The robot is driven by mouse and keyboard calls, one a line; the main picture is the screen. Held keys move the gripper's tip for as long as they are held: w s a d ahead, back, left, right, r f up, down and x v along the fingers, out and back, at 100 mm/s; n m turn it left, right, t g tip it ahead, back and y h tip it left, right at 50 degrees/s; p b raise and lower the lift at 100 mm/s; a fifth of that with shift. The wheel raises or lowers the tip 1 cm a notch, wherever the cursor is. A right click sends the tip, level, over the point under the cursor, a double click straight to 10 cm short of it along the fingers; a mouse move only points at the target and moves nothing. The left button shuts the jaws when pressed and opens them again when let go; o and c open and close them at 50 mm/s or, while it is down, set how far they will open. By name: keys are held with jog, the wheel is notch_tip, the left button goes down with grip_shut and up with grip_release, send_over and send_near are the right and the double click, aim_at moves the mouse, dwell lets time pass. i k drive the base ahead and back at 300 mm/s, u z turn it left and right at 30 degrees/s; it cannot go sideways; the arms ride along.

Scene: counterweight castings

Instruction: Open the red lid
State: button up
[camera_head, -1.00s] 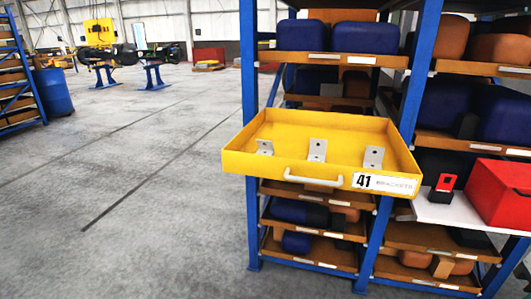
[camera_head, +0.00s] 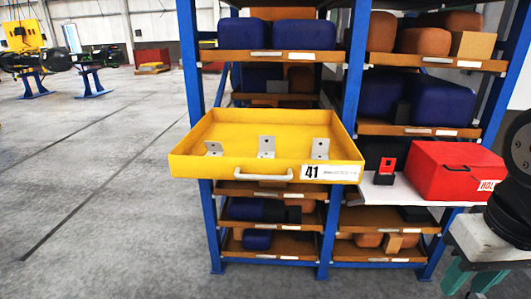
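A red box (camera_head: 445,177) sits on a white shelf (camera_head: 405,194) at the right of the camera_head view. Its top face, the red lid (camera_head: 455,154), lies flat and looks closed. A small red and black object (camera_head: 384,172) stands on the shelf just left of the box.
A yellow tray (camera_head: 255,167) marked 41 juts from the blue rack, left of the red box, with several metal brackets in it. Blue and brown castings fill the rack shelves (camera_head: 275,56). Dark rounded parts crowd the right edge.

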aim_at(444, 154)
jog(key=z, duration=1.1)
jog(key=i, duration=1.05)
jog(key=z, duration=0.1)
